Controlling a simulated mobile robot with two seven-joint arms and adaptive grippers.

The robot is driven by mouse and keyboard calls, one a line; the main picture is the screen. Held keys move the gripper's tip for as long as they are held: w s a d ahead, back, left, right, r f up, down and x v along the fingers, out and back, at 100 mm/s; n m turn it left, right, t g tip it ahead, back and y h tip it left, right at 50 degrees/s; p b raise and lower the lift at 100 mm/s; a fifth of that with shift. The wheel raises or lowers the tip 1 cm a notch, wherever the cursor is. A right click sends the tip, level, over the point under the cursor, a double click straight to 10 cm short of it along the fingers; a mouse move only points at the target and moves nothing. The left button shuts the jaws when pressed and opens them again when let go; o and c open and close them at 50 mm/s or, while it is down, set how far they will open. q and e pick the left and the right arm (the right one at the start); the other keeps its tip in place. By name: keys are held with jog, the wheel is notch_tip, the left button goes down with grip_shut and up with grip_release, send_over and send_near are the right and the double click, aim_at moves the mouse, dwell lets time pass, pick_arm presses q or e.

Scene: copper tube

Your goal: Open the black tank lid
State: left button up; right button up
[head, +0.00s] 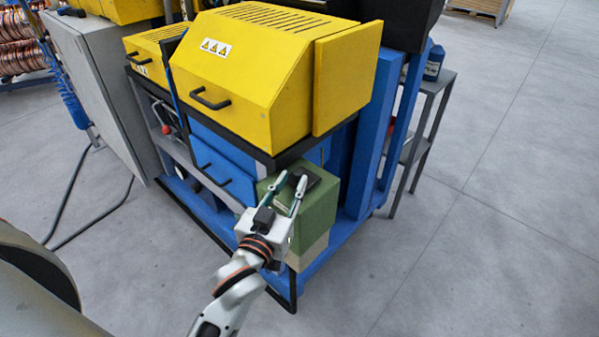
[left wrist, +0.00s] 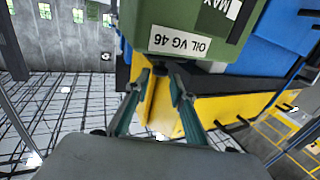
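The green tank (head: 318,208) stands at the front right corner of the blue machine frame, with a black lid (head: 308,176) on its top. My left gripper (head: 289,184) is open and close to the lid, its fingers apart at the lid's near left side. In the left wrist view the tank (left wrist: 195,28) appears upside down, with labels reading "OIL VG 46" and "MAX". I cannot tell whether a finger touches the lid. My right gripper is not in view.
The yellow machine housing (head: 245,75) overhangs close behind the tank. A blue upright (head: 365,150) and a grey side table (head: 425,125) with a blue bottle (head: 434,63) stand to the right. The grey floor (head: 470,260) at front right is clear.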

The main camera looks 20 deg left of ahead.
aim_at(296, 176)
pick_arm(q)
jog(key=shift+w+a, duration=0.1)
jog(key=shift+w, duration=2.15)
